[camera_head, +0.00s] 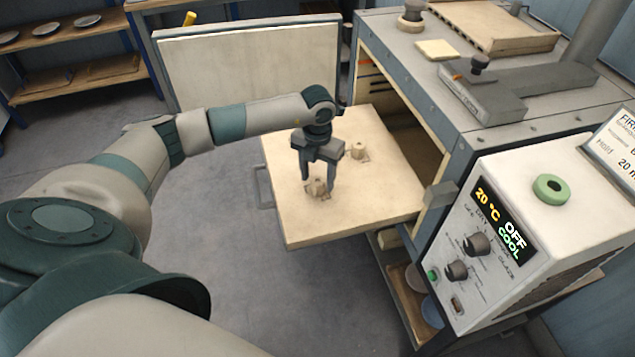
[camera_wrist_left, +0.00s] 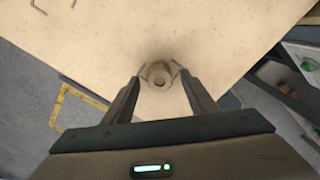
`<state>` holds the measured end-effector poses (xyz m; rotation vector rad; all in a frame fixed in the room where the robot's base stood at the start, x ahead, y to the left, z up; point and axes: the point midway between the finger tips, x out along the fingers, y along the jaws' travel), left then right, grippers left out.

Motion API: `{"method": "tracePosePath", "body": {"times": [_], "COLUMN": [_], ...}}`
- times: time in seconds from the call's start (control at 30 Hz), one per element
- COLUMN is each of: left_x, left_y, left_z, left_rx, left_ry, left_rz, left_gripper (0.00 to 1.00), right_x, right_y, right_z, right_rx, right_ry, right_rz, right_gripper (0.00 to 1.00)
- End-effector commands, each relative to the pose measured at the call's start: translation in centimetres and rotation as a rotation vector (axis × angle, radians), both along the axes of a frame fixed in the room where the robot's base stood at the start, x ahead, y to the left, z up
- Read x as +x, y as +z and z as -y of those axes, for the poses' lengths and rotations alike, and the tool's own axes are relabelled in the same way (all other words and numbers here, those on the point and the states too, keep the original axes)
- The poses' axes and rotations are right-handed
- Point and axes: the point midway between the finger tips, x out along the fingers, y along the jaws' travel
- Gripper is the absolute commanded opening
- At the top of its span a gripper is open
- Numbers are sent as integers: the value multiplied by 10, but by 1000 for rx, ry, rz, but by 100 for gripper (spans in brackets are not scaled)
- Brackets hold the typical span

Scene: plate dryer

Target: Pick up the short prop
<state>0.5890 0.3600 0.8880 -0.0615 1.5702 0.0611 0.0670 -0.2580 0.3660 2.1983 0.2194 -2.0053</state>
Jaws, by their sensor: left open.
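A short beige prop (camera_head: 317,188) stands on the pulled-out pale shelf (camera_head: 285,226) of the kiln-like dryer. My left gripper (camera_head: 318,186) points down over it, with its fingers on either side. In the left wrist view the prop (camera_wrist_left: 160,74) sits between the two fingertips of the left gripper (camera_wrist_left: 158,78), which is open; I cannot tell whether the fingers touch it. A second small beige prop (camera_head: 358,151) stands behind it on the shelf. My right gripper is not in view.
The dryer body (camera_head: 440,85) stands at the right of the shelf, with its open door (camera_head: 250,65) behind. A control box (camera_head: 540,215) reading "20 °C OFF COOL" is at the right. A wooden rack (camera_head: 75,80) is at the back left. The front shelf surface is clear.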

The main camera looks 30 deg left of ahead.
Motion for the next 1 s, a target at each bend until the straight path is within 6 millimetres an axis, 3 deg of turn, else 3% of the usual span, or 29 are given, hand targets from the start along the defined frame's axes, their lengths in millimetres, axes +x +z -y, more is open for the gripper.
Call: {"method": "tracePosePath", "body": {"times": [0.23, 0.7, 0.9, 1.0], "left_x": [0, 0, 0, 0], "left_y": [-20, -21, -21, -21], "left_z": [0, 0, 0, 0], "left_rx": [0, 0, 0, 0], "left_ry": [1, 1, 1, 1], "left_rz": [0, 0, 0, 1], "left_gripper": [52, 52, 6, 6], "right_x": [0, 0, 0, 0], "right_y": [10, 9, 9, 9], "right_z": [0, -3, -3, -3], "right_rx": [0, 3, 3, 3], "right_ry": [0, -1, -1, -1], "right_rz": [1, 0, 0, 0], "right_gripper": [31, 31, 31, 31]}}
